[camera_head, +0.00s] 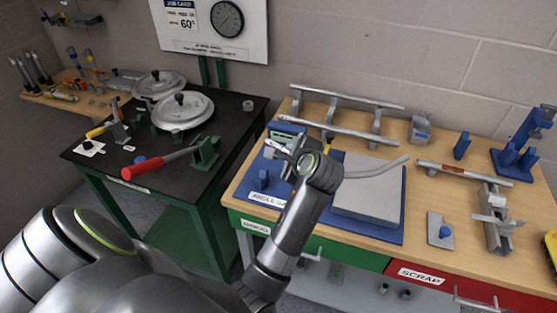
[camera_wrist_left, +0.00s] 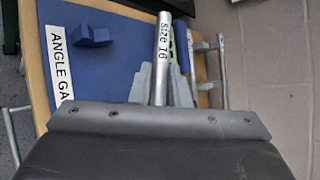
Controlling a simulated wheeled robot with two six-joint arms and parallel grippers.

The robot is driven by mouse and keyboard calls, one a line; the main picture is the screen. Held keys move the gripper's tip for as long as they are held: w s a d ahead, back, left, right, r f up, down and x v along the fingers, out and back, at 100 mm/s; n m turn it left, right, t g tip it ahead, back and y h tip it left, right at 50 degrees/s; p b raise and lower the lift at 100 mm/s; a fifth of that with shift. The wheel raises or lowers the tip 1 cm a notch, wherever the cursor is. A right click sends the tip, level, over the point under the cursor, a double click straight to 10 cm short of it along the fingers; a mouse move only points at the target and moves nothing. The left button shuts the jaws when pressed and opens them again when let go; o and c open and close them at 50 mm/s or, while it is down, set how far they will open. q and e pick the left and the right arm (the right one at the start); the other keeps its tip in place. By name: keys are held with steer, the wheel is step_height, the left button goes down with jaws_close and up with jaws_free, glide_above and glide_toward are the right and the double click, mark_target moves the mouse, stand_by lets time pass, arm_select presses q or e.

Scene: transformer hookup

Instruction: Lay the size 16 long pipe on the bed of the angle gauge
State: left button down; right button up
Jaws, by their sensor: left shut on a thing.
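The size 16 pipe (camera_head: 378,171) is a grey metal tube, bent upward towards its right end in the head view. Its "Size 16" marking reads on the part seen in the left wrist view (camera_wrist_left: 162,45). My left gripper (camera_head: 300,160) is shut on this pipe and holds it over the angle gauge; its fingers also show in the left wrist view (camera_wrist_left: 160,85). The angle gauge has a blue base (camera_head: 386,235) with a thick grey slab (camera_head: 366,202) and a label at its front left. My arm hides part of the gauge. I cannot tell whether the pipe touches the slab.
Behind the gauge, straight pipes lie on stands (camera_head: 345,131). Another pipe (camera_head: 465,174) with an orange mark lies to the right, near a grey fixture (camera_head: 493,222). A dark table (camera_head: 240,125) stands left, with a red-handled tool (camera_head: 160,162).

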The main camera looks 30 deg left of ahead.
arm_select(q)
steer(key=s+a+f+n+g+y+p, duration=0.1)
steer(key=a+f+n+g, duration=0.2)
steer(key=f, duration=0.1)
steer(key=shift+s+a+f, duration=0.2)
steer(key=shift+s+f, duration=0.15)
steer(key=shift+d+f, duration=0.2)
steer(key=shift+f, duration=1.8)
steer(key=c, duration=1.3)
jaws_free()
